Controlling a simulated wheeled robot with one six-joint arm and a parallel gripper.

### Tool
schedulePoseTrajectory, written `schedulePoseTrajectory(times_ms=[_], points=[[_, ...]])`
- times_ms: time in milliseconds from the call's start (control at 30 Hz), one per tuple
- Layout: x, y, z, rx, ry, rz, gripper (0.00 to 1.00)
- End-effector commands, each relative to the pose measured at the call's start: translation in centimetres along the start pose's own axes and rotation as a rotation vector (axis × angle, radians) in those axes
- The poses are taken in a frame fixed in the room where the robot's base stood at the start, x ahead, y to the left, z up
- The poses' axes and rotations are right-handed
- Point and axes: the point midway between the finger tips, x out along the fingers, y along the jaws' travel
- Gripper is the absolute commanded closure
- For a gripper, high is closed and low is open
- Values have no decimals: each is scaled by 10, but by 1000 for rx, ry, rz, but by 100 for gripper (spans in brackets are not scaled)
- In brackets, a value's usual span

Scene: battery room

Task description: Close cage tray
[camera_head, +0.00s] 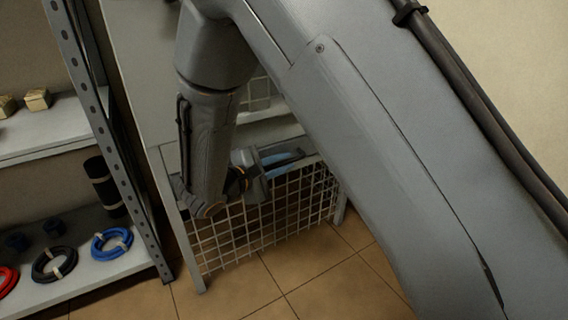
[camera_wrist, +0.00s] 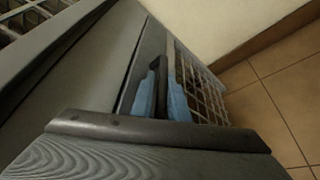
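The cage tray (camera_head: 255,232) shows in the head view as a pale wire-mesh front low in a grey metal frame, above the tiled floor. Its mesh also shows at the right in the wrist view (camera_wrist: 205,92). My gripper (camera_head: 285,158) is at the upper edge of the mesh, its blue fingers pointing right. In the wrist view my gripper (camera_wrist: 161,98) has one blue finger on each side of a dark bar-like handle (camera_wrist: 158,72), with little or no gap visible. My arm hides part of the frame, and how far the tray stands out is unclear.
A metal shelf rack (camera_head: 105,120) stands at the left, holding blue (camera_head: 112,243), black and red cable coils and small boxes. A plain wall (camera_wrist: 225,25) is close beyond the tray in the wrist view. Open tiled floor (camera_head: 325,285) lies in front.

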Motion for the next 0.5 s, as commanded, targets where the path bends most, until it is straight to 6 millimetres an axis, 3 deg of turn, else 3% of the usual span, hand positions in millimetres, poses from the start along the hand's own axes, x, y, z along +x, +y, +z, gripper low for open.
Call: schedulePoseTrajectory(times_ms=[233, 500], points=[[-6, 3, -1, 1, 5, 4, 82], [-50, 3, 0, -1, 4, 3, 82]])
